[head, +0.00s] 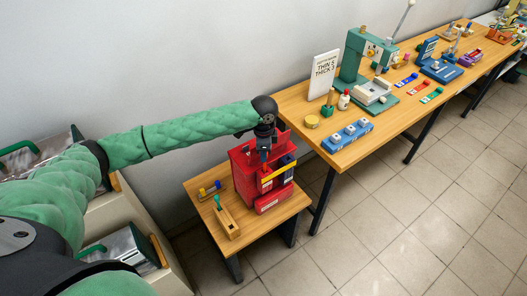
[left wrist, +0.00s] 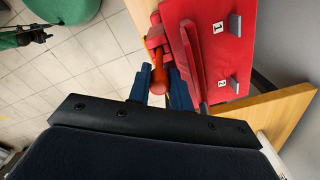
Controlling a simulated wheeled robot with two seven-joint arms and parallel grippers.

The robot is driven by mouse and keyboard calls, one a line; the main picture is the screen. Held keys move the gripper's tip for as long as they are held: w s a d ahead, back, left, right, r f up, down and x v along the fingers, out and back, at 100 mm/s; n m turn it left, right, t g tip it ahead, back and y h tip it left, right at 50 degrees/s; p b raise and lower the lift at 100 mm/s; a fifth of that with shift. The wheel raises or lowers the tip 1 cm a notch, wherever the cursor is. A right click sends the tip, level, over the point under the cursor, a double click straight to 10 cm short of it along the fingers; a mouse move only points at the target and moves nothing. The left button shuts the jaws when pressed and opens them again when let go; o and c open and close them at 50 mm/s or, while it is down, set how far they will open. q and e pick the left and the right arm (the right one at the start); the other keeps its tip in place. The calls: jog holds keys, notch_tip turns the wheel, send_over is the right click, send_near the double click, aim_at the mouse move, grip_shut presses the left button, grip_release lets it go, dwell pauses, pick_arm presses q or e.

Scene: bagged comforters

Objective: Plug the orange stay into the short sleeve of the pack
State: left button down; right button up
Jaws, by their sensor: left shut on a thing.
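The red pack (head: 243,181) stands on a small wooden table, with a yellow strip and dark and red blocks on its front. My left gripper (head: 264,150) is over the pack's top. In the left wrist view, its blue fingers (left wrist: 160,88) are shut on the orange stay (left wrist: 158,75), whose far end is close to a red fitting at the pack's edge; I cannot tell whether they touch. The pack's red panel (left wrist: 221,60) carries labels 1 and 2 and two grey tabs. I cannot tell which sleeve is the short one. My right gripper (left wrist: 38,34) shows small at upper left, its jaws unclear.
A long workbench (head: 350,154) at right holds a green press (head: 362,54), a blue block (head: 347,135) and a sign. Open floor lies in front.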

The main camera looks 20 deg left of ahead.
pick_arm(q)
jog(key=shift+f, duration=0.85)
pick_arm(e)
jog(key=shift+d+f, duration=0.15)
pick_arm(q)
jog(key=shift+f+b, duration=0.3)
jog(key=shift+f, duration=0.45)
pick_arm(e)
jog(key=shift+f, duration=0.15)
pick_arm(q)
jog(key=c, duration=1.2)
grip_release()
jog(key=shift+s, duration=0.1)
pick_arm(e)
jog(key=shift+f, duration=0.15)
pick_arm(q)
jog(key=shift+r+b, duration=0.35)
notch_tip(320, 180, up, 4)
jog(key=shift+f+b, duration=0.1)
jog(key=shift+b, duration=0.9)
notch_tip(320, 180, up, 3)
jog(key=shift+f+b, duration=0.1)
jog(key=shift+b, duration=0.35)
jog(key=shift+r, duration=0.35)
pick_arm(e)
jog(key=w, duration=0.1)
jog(key=w+f, duration=0.1)
jog(key=w+a+f, duration=0.1)
jog(key=w, duration=0.1)
jog(key=shift+w, duration=0.1)
